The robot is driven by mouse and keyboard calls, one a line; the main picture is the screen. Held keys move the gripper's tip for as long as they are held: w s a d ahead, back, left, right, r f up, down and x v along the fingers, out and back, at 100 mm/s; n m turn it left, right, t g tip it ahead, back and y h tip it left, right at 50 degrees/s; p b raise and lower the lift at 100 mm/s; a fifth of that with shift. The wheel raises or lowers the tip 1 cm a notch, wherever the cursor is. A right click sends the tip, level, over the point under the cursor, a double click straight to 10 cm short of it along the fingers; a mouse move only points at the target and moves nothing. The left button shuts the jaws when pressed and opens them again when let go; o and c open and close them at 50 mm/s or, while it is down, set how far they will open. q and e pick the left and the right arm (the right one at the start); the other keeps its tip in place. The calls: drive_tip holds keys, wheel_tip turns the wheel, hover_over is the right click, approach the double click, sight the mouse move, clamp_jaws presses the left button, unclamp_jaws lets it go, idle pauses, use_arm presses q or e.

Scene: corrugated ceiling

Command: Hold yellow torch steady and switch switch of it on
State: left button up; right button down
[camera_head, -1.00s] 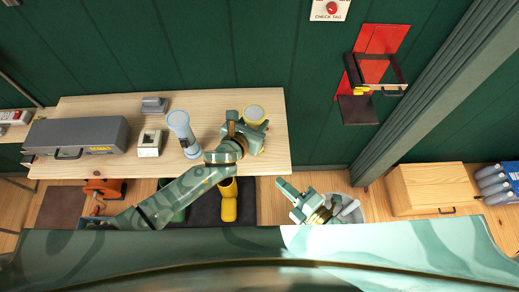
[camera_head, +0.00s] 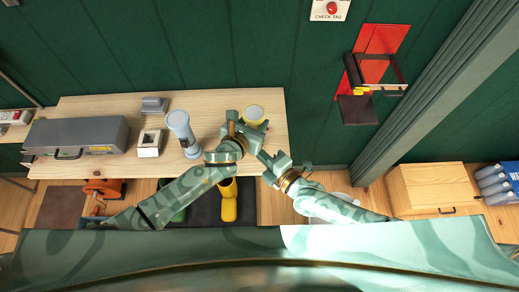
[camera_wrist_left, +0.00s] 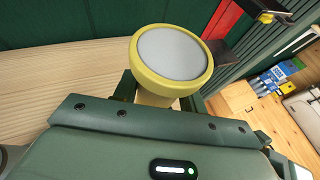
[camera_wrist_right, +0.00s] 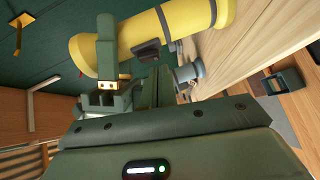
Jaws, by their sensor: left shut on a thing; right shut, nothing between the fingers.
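The yellow torch (camera_head: 253,112) stands upright at the front right of the wooden table, its round pale lens facing up. The lens and yellow rim fill the middle of the left wrist view (camera_wrist_left: 172,54). My left gripper (camera_head: 243,127) is shut around the torch body. In the right wrist view the torch (camera_wrist_right: 196,17) shows a dark switch (camera_wrist_right: 148,50) on its side. My right gripper (camera_head: 262,153) is shut and empty, with its fingertips (camera_wrist_right: 158,72) close to the switch. I cannot tell whether they touch. The lens looks unlit grey.
A red wall holder (camera_head: 378,62) hangs at the right.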

drive_tip(key=shift+w, duration=0.35)
drive_tip(key=shift+f, duration=0.1)
drive_tip(key=shift+w+d+t, duration=0.1)
drive_tip(key=shift+w+t, duration=0.2)
drive_tip(key=shift+w, duration=0.05)
drive_tip(key=s+d+f, duration=0.2)
drive_tip(key=s+d, duration=0.4)
drive_tip(key=s, duration=0.5)
drive_tip(key=shift+s, duration=0.4)
use_arm(q)
drive_tip(key=o, duration=1.2)
